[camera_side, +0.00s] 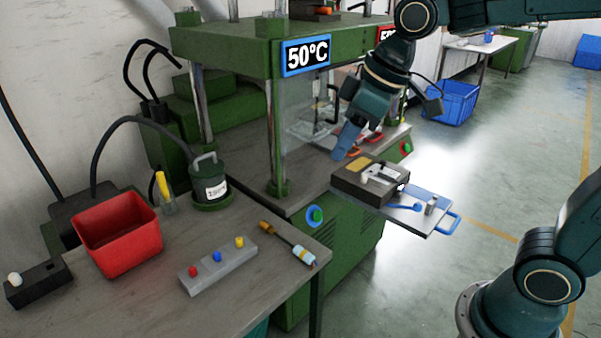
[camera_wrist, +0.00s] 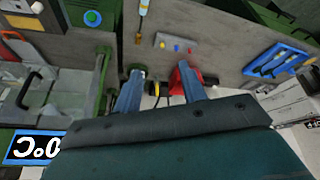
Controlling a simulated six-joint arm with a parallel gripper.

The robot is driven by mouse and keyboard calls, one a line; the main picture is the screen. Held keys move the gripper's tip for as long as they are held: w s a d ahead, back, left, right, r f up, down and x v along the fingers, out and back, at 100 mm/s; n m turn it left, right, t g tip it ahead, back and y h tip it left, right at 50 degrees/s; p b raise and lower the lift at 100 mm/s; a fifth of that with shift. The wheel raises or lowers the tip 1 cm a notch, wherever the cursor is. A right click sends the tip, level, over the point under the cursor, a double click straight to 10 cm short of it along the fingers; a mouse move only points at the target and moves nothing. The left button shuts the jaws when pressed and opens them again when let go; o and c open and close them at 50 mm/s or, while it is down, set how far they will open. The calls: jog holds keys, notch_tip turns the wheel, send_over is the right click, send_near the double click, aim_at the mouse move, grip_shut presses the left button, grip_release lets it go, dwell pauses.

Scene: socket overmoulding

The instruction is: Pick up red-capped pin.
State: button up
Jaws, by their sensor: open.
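The red-capped pin (camera_side: 193,271) stands in a grey block (camera_side: 218,271) on the workbench, at the block's left end. A blue-capped pin (camera_side: 217,257) and a yellow-capped pin (camera_side: 239,242) stand beside it in the same block. My gripper (camera_side: 341,152) is well away to the right, above the tray side of the green press. In the wrist view my gripper (camera_wrist: 160,82) shows two blue fingers apart with nothing held between them. The grey block (camera_wrist: 174,39) shows small beyond the fingers there.
A red bin (camera_side: 117,236) stands left of the block on the bench. A screwdriver-like tool (camera_side: 286,243) lies right of it. A dark green pot (camera_side: 208,182) stands behind. The green press (camera_side: 225,50) and its tray (camera_side: 420,217) are near my gripper.

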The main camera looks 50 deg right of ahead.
jog(key=w+a+f+n+g+y, duration=0.1)
jog(key=w+a+f+n, duration=0.3)
jog(key=w+a+f, duration=0.4)
jog(key=w+a+f+n+g+y, duration=0.1)
jog(key=w+a+f+n, duration=0.4)
jog(key=w, duration=0.8)
jog(key=a+f+g, duration=0.1)
jog(key=a+f, duration=0.2)
jog(key=f, duration=0.2)
jog(key=shift+y, duration=0.3)
jog(key=shift+w+f, duration=0.1)
jog(key=shift+f, duration=0.05)
send_over(193, 267)
jog(key=d, duration=0.2)
jog(key=shift+s+f, duration=0.15)
jog(key=shift+f, duration=1.8)
jog(key=shift+s+f, duration=0.15)
jog(key=shift+f, duration=1.75)
jog(key=shift+x, duration=2.6)
jog(key=shift+d, duration=0.1)
